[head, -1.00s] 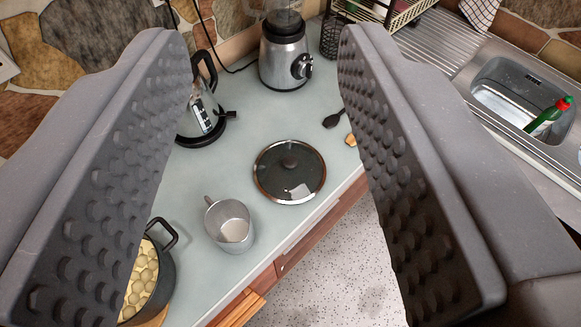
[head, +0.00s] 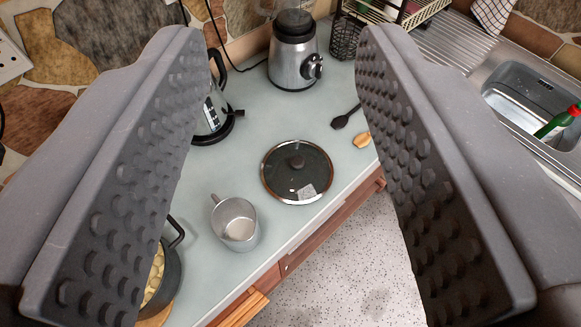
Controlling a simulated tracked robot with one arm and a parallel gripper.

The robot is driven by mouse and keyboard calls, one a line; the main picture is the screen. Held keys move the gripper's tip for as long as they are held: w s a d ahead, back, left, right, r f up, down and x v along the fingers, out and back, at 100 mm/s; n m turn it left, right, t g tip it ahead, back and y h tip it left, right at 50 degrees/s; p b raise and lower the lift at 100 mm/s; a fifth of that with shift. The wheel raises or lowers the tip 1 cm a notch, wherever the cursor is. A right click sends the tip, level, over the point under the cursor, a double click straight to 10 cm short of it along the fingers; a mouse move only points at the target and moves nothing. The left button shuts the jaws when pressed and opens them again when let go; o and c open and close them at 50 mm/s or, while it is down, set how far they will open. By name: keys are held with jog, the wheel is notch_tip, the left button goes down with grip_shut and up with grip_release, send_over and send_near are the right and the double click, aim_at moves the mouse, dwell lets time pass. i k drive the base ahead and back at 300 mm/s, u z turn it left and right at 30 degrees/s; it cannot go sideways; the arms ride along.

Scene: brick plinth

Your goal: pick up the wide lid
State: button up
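The wide lid (head: 283,181) is a round dark glass lid with a metal rim and a dark knob in its middle. It lies flat on the pale counter, near the counter's front edge. My gripper (head: 281,50) is open, with one studded grey finger at the left and one at the right of the view. Nothing is held between the fingers. The lid shows in the gap between them, beyond the fingers and apart from them.
A metal mug (head: 236,224) stands left of the lid, and a pot (head: 172,279) of pale round food is partly hidden by the left finger. A kettle (head: 213,115), a blender (head: 294,60), a black spoon (head: 343,120) and a sink (head: 519,98) surround the counter (head: 262,122).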

aim_at(294, 172)
jog(key=u, duration=1.55)
jog(key=k, duration=1.05)
jog(key=z, duration=0.8)
jog(key=i, duration=1.05)
